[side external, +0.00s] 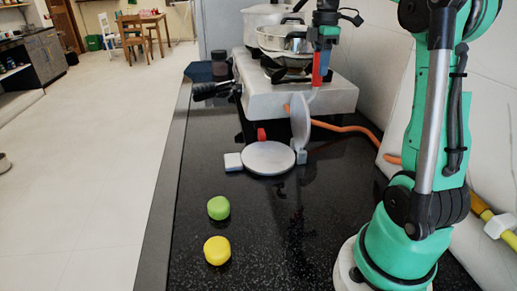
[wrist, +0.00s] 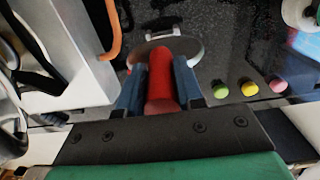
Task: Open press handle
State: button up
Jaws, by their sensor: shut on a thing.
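The press stands on the black counter with its round grey base plate (side external: 268,158) lying flat; the plate also shows in the wrist view (wrist: 195,48). Its grey lid (side external: 300,125) stands about upright at the plate's right side. A red handle grip (side external: 317,75) is above the lid, seemingly joined to it by a thin grey rod. My gripper (side external: 321,66) is at this grip. In the wrist view the grip (wrist: 162,75) is between the blue fingers of my gripper (wrist: 160,88), which are shut on it. The grip hides part of the press there.
A grey stove (side external: 295,98) with pots stands behind the press. An orange hose (side external: 345,128) runs to the right. Green (side external: 218,208) and yellow (side external: 217,250) balls lie in front; a pink ball (wrist: 278,86) shows only in the wrist view. Counter around them is clear.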

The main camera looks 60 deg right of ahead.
jog(key=shift+s+d, duration=0.2)
jog(key=shift+s, duration=0.05)
jog(key=shift+s+d+f, duration=0.25)
jog(key=shift+s+d, duration=0.35)
jog(key=shift+d, duration=0.05)
jog(key=shift+s+d+f, duration=0.25)
jog(key=shift+s+d, duration=0.35)
jog(key=shift+s, duration=0.1)
jog(key=shift+s+d+f, duration=0.15)
jog(key=shift+s+d, duration=0.1)
jog(key=shift+d, duration=0.1)
jog(key=o, duration=1)
jog(key=shift+r, duration=4)
